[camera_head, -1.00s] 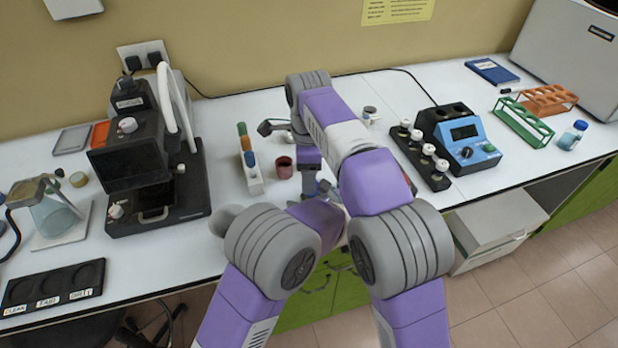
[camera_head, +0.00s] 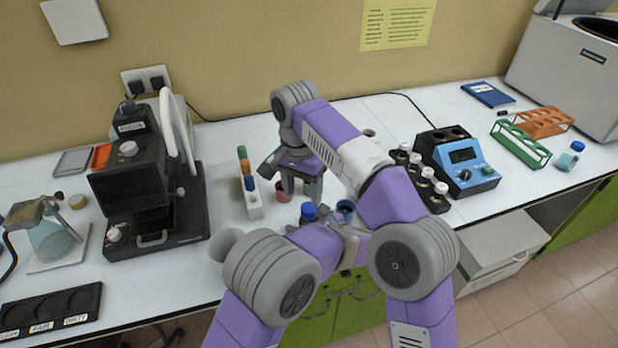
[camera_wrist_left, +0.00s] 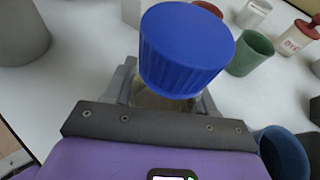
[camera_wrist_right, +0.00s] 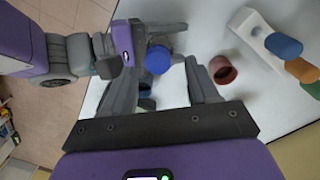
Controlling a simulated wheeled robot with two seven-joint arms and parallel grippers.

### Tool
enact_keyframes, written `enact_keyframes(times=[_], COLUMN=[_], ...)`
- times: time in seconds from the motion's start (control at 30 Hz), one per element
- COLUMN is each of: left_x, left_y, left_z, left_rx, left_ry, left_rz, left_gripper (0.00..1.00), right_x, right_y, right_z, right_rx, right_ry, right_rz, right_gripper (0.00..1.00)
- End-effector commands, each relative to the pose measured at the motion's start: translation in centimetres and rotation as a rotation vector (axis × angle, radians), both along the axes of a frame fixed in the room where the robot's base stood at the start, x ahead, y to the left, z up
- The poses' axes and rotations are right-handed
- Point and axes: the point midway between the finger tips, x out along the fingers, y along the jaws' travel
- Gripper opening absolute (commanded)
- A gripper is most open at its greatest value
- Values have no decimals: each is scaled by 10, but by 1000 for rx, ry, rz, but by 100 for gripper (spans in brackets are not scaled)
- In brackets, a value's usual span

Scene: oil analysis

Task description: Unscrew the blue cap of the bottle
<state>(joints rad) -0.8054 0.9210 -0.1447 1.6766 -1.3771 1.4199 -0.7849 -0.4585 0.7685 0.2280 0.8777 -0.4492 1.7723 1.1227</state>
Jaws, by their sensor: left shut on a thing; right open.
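My left gripper (camera_head: 316,226) is shut on a bottle near the bench's front edge. The bottle's blue cap (camera_head: 309,211) faces up and fills the middle of the left wrist view (camera_wrist_left: 186,50). Only a little of the clear bottle body (camera_wrist_left: 155,98) shows below it, between the fingers. My right gripper (camera_head: 300,188) is open, fingers down, above and behind the cap, apart from it. In the right wrist view the blue cap (camera_wrist_right: 158,59) lies beyond and between the spread fingers, with nothing held in them.
A red cup (camera_wrist_right: 223,70) and a rack with colored caps (camera_head: 252,205) stand close by. A blue cup (camera_head: 345,207) is just right of the held bottle. A black machine (camera_head: 150,190) stands left; a blue device (camera_head: 460,160) stands right. Another blue-capped bottle (camera_head: 570,157) is far right.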

Motion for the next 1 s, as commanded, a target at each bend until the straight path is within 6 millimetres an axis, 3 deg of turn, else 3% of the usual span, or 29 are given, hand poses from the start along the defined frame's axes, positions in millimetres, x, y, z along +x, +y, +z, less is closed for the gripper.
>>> enact_keyframes(times=[0.2, 0.5, 0.67, 1.0], left_x=[0, 0, 0, 0], left_y=[0, 0, -1, -1], left_z=[0, 0, 0, 0], left_rx=[0, 0, 0, 0], left_ry=[0, 0, 0, 0], left_rz=[0, -1, -1, -1], left_gripper=[0, 0, 0, 0], right_x=[4, 6, 6, 5], right_y=[-8, -14, -15, -15], right_z=[16, 25, 13, -33], right_rx=[30, 47, 45, 46], right_ry=[-15, -32, -31, -30], right_rz=[275, 422, 426, 424], right_gripper=[60, 60, 60, 60])
